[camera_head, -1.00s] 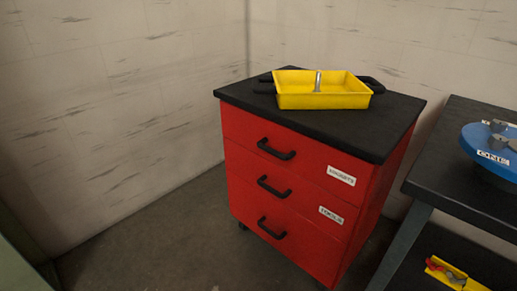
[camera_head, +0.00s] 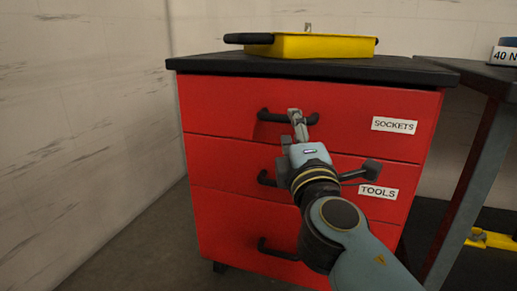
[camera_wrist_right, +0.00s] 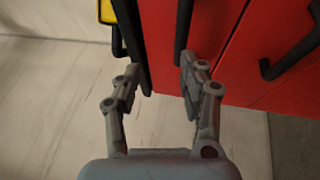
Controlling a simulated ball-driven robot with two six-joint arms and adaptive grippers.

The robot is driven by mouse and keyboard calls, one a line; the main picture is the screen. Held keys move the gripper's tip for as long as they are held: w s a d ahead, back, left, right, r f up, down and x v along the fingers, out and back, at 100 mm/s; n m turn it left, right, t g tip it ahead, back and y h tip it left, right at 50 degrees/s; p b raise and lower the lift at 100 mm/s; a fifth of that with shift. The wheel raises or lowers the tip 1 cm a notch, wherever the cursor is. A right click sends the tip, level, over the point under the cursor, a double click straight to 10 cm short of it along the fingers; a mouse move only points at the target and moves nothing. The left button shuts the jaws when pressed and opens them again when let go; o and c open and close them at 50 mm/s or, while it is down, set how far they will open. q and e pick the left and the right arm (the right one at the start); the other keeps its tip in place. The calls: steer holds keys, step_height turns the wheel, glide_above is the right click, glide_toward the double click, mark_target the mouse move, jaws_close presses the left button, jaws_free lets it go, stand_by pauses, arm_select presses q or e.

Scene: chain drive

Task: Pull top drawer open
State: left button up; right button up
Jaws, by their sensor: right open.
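The red cabinet's top drawer (camera_head: 345,105), labelled SOCKETS, is closed. Its black bar handle (camera_head: 270,116) is partly hidden behind my right gripper (camera_head: 298,118), which is at the handle's right half. In the right wrist view my right gripper (camera_wrist_right: 160,78) is open with nothing between its fingertips. The right-hand fingertip there lies in line with the end of a dark handle (camera_wrist_right: 183,28); I cannot tell if they touch. My left gripper is not in view.
The middle drawer (camera_head: 230,160), labelled TOOLS, and the bottom drawer (camera_head: 225,225) are closed. A yellow tray (camera_head: 320,46) sits on the black cabinet top (camera_head: 215,63). A dark table (camera_head: 470,75) stands close at the right. Floor is clear at the left.

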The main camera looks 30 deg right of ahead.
mark_target(285, 122)
steer(key=w+d, duration=0.1)
steer(key=w, duration=0.2)
steer(key=w+d, duration=0.2)
steer(key=w, duration=0.1)
steer(key=w+d+f, duration=0.1)
steer(key=w+d, duration=0.1)
steer(key=w, duration=0.1)
steer(key=shift+w, duration=0.35)
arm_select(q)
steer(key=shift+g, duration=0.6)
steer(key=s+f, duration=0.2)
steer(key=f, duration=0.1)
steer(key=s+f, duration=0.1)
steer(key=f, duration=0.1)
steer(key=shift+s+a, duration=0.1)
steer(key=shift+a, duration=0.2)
arm_select(e)
steer(key=shift+c, duration=0.3)
steer(key=shift+f, duration=0.1)
jaws_close()
